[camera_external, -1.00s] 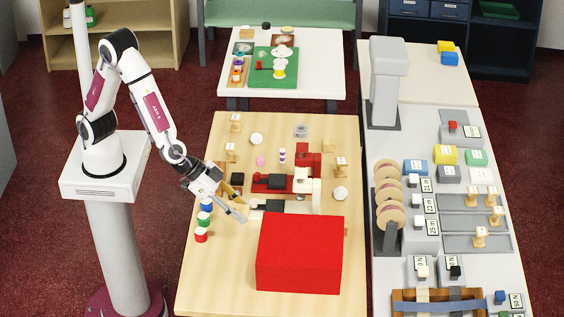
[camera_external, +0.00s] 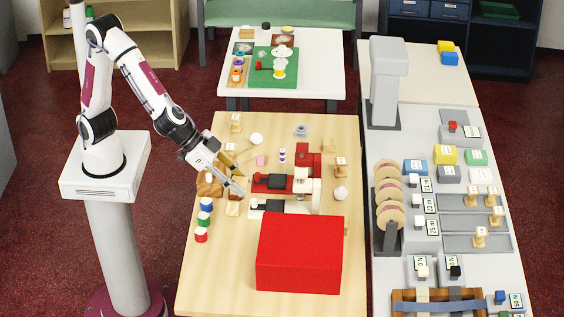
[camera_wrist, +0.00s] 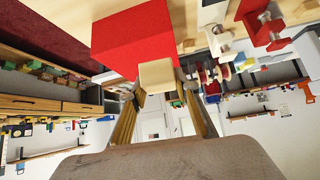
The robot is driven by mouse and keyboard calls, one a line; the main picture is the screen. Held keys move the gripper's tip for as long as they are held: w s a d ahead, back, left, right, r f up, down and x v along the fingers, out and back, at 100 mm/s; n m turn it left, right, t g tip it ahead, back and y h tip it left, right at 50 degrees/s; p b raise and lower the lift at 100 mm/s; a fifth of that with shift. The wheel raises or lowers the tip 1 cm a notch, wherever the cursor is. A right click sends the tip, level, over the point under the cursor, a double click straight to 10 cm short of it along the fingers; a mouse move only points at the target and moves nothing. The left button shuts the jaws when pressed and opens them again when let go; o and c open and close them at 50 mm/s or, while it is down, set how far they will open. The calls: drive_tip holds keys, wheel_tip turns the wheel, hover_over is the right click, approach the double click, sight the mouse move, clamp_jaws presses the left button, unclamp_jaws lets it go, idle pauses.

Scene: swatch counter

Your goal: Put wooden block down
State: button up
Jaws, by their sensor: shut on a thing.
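The wooden block (camera_wrist: 158,76) is pale and sits between the fingertips of my gripper (camera_wrist: 160,92) in the wrist view. My gripper (camera_external: 240,186) is shut on it over the left part of the wooden table (camera_external: 210,283), left of the red and black device (camera_external: 272,183). In the outside view the held block is small and mostly hidden by the fingers. I cannot tell its exact height above the table. Another small wooden piece (camera_external: 233,208) lies on the table just below my gripper in the picture.
A big red box (camera_external: 300,253) stands at the front right; it also shows in the wrist view (camera_wrist: 135,40). Blue, green and red jars (camera_external: 204,218) line the left edge. A brown wooden item (camera_external: 209,184) is left of my gripper. Front left table is clear.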

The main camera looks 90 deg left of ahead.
drive_tip(key=shift+r, duration=2.3)
drive_tip(key=shift+w+d, duration=0.1)
drive_tip(key=shift+w, duration=0.2)
drive_tip(key=shift+w+d+n+y, duration=0.3)
drive_tip(key=shift+w+d, duration=0.75)
drive_tip(key=shift+w, duration=3.2)
drive_tip(key=shift+w+d+n+y, duration=0.3)
drive_tip(key=shift+w+d, duration=0.75)
drive_tip(key=shift+w, duration=3.15)
drive_tip(key=shift+w+f, duration=0.1)
drive_tip(key=shift+f, duration=2.45)
hover_over(313, 231)
drive_tip(key=s, duration=0.4)
drive_tip(key=shift+w+d+f, duration=0.1)
drive_tip(key=shift+w+f, duration=0.05)
drive_tip(key=shift+f, duration=1.4)
drive_tip(key=shift+w+f, duration=0.1)
drive_tip(key=shift+f, duration=1.45)
drive_tip(key=shift+f, duration=1.85)
